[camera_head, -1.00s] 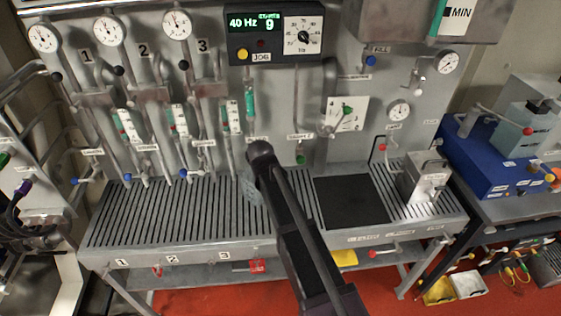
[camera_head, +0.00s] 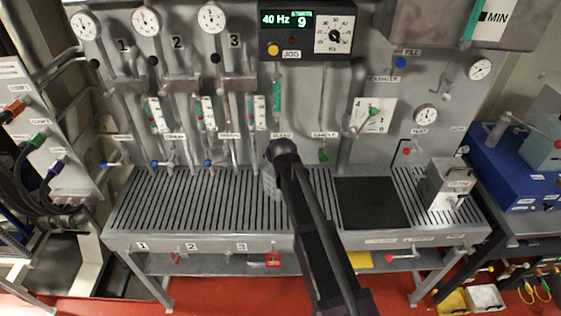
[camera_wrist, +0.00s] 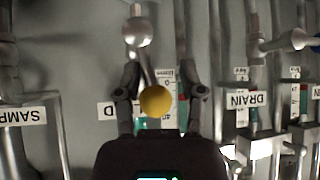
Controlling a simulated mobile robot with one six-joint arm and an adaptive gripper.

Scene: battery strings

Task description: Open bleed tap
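The bleed tap shows in the wrist view as a round yellow knob (camera_wrist: 155,101) on a thin metal lever, which runs up to a silver ball-shaped body (camera_wrist: 138,32). My gripper (camera_wrist: 160,75) is open, with one dark finger on each side of the knob. Clear space shows between the knob and both fingers; I cannot tell its exact depth between them. In the head view my arm reaches the panel under the BLEED label (camera_head: 281,134).
The sample tap (camera_head: 323,157) has a green knob, right of my wrist. Drain taps with blue knobs (camera_head: 207,163) stand to the left. Pipes and sight tubes (camera_head: 260,112) run close by.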

